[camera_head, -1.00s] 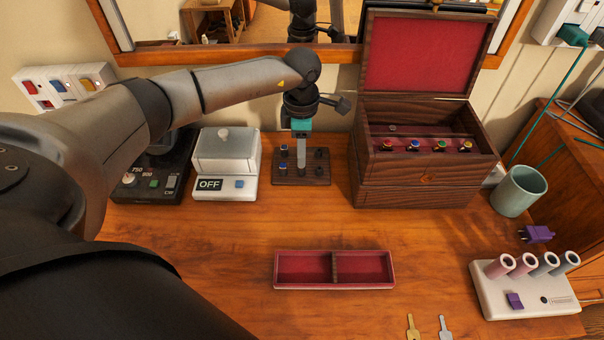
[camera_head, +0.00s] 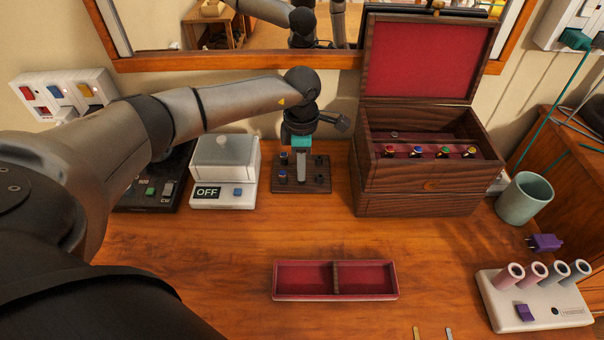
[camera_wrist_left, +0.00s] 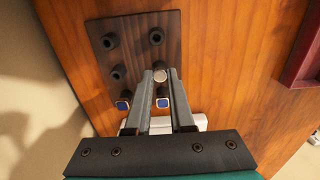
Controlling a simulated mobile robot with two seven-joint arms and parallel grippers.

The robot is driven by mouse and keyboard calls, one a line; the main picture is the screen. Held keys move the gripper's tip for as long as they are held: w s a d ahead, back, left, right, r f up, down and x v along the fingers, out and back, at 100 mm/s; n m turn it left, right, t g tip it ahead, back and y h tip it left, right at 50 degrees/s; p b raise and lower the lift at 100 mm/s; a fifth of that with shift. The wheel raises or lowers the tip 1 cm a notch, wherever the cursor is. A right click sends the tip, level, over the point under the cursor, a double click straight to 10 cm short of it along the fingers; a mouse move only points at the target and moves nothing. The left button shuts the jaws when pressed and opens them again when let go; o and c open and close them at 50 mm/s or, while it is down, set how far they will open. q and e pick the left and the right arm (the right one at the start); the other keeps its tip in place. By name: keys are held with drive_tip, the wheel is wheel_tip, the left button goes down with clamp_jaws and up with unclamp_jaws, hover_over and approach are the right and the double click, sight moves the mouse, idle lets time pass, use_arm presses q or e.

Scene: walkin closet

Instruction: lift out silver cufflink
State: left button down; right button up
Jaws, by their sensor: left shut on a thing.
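The silver cufflink (camera_wrist_left: 160,75) shows in the left wrist view as a small round pale disc between my left fingertips. My left gripper (camera_head: 301,178) is shut on it at the small dark wooden board (camera_head: 314,186), whose bare surface also shows in the left wrist view (camera_wrist_left: 135,52). I cannot tell whether the cufflink is clear of its hole. One blue square cufflink with a gold rim (camera_wrist_left: 123,105) sits left of the fingers, and another (camera_wrist_left: 163,103) shows between them, nearer the palm. Several black round posts stand on the board. My right gripper is not in view.
A red-lined tray (camera_head: 335,297) with two empty compartments lies on the open front of the table. An open wooden box (camera_head: 415,203) stands right of the board. A white scale marked OFF (camera_head: 223,190) is on the left. A mirror hangs behind.

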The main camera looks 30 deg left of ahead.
use_arm(q)
drive_tip(key=shift+r, duration=0.2)
drive_tip(key=shift+r+p, duration=0.95)
drive_tip(key=shift+r, duration=0.05)
drive_tip(key=shift+r+p, duration=0.8)
drive_tip(key=shift+r, duration=0.2)
drive_tip(key=shift+r+p, duration=0.4)
drive_tip(key=shift+r, duration=0.1)
drive_tip(key=shift+r, duration=0.3)
